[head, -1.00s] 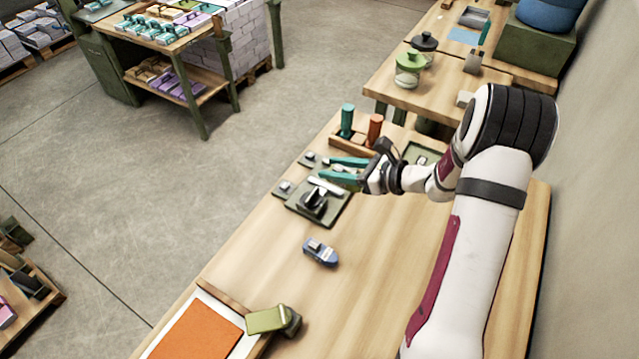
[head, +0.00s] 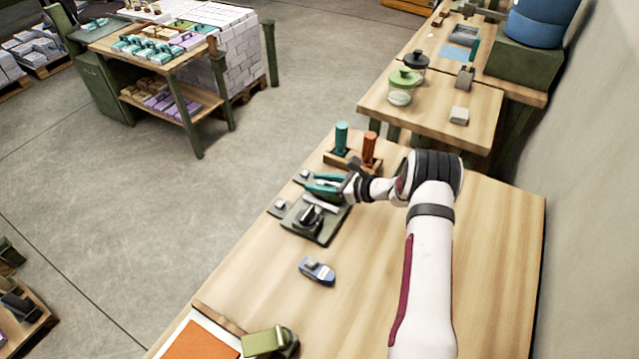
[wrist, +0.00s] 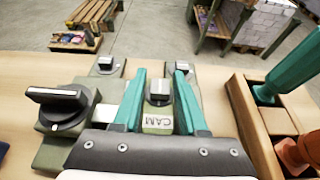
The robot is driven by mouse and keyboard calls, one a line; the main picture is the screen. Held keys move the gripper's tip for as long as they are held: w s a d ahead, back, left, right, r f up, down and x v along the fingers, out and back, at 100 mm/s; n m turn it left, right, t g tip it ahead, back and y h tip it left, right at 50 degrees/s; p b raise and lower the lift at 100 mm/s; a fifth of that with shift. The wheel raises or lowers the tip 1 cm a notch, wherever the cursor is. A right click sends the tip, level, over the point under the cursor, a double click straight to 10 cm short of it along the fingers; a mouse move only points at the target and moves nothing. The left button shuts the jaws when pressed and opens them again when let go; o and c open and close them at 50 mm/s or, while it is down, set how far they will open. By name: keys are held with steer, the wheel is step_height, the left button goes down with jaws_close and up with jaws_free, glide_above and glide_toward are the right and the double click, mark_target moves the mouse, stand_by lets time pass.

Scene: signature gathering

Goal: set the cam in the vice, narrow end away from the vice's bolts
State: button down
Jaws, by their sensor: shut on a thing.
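My gripper (wrist: 159,88) has two teal fingers, shut on a small dark piece with a grey top, which looks like the cam (wrist: 158,90). In the head view my gripper (head: 322,184) is at the far end of the dark green vice (head: 322,236). Below the held piece the wrist view shows a plate marked CAM (wrist: 158,122). Two silver bolts (wrist: 105,64) (wrist: 182,67) stand on green tabs beyond the fingertips. A black knob with a grey bar (wrist: 62,108) is left of my fingers. I cannot tell whether the piece touches the vice; its narrow end is unclear.
A wooden holder (head: 346,160) with teal and orange handles stands close right of my gripper. A blue-grey tool (head: 317,271) lies on the bench nearer the camera. An orange sheet (head: 198,341) and a green-topped object (head: 264,342) are at the front. The bench's right side is clear.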

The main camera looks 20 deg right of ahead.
steer(key=shift+f, duration=0.25)
steer(key=shift+c, duration=2.2)
jaws_free()
